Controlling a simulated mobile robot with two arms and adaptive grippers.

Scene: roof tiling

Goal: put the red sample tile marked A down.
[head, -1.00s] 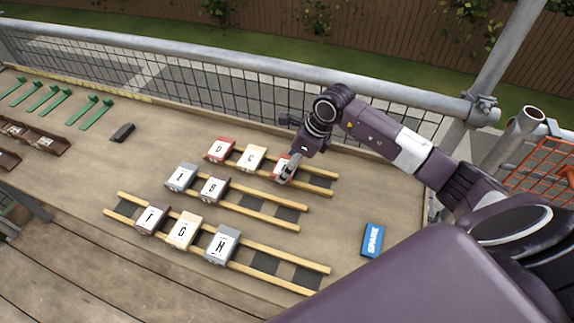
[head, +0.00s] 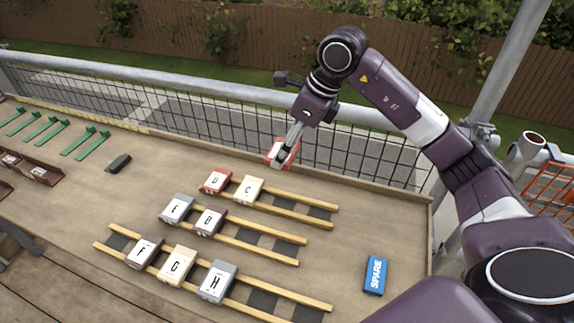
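The red tile (head: 273,151) is held up in my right gripper (head: 290,150), above and behind the back rack. The fingers are shut on it and cover part of its white label, so its letter cannot be read. The back rack (head: 292,211) has two wooden rails and carries a red tile D (head: 215,181) and a cream tile C (head: 248,190) towards its left. The right part of this rack is bare. My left gripper is not in view.
A middle rack (head: 265,247) carries a grey tile (head: 177,209) and tile B (head: 209,221). A front rack (head: 295,299) carries F, G and H. A blue SPARE block (head: 375,275) lies at right. A mesh railing (head: 220,112) runs behind the table.

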